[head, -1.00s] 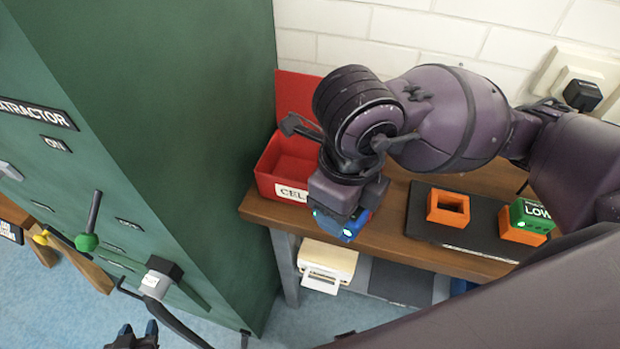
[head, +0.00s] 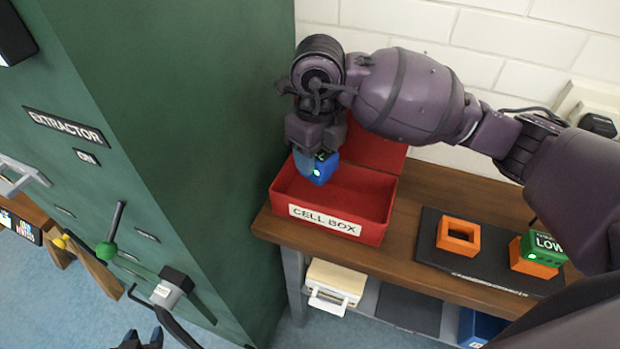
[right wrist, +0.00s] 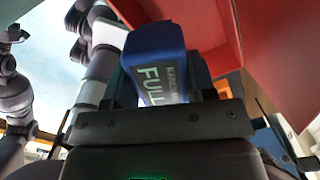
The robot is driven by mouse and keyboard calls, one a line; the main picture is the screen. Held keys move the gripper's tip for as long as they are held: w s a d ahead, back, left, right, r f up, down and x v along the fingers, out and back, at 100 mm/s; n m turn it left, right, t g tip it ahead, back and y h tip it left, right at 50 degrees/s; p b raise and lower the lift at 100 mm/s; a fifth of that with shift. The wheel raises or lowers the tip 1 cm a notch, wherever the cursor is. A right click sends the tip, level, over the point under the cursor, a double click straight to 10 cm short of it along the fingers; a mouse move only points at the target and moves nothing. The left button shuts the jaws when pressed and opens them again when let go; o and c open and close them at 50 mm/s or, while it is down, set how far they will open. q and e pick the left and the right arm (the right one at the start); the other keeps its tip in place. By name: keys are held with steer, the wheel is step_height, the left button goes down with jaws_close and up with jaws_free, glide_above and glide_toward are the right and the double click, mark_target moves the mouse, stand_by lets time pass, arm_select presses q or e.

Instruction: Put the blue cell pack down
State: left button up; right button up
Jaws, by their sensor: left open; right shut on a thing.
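In the right wrist view the pack (right wrist: 152,62) shows the word FULL. My right gripper (head: 314,157) is shut on it and holds it over the left part of the red cell box (head: 335,222). The box is open, with its red lid standing up behind. From the head view I cannot tell whether the pack is below the box's rim. My left gripper (head: 142,342) is open and empty at the bottom edge, low in front of the green cabinet.
The wooden bench (head: 405,235) carries the box. A black charging plate (head: 478,263) holds an empty orange holder (head: 458,236) and a green pack marked LOW (head: 542,245) in another.

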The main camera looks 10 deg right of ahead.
steer(key=w, duration=0.3)
steer(key=shift+w+a+r, duration=0.1)
steer(key=shift+w+a, duration=0.05)
steer(key=shift+w, duration=0.1)
steer(key=shift+f+p, duration=0.4)
steer(key=shift+f, duration=5.2)
steer(key=shift+w+f, duration=0.1)
steer(key=shift+f, duration=0.1)
steer(key=shift+f, duration=0.15)
steer(key=o, duration=1)
step_height(320, 180, up, 12)
steer(key=shift+r+b, duration=0.15)
steer(key=shift+b, duration=0.15)
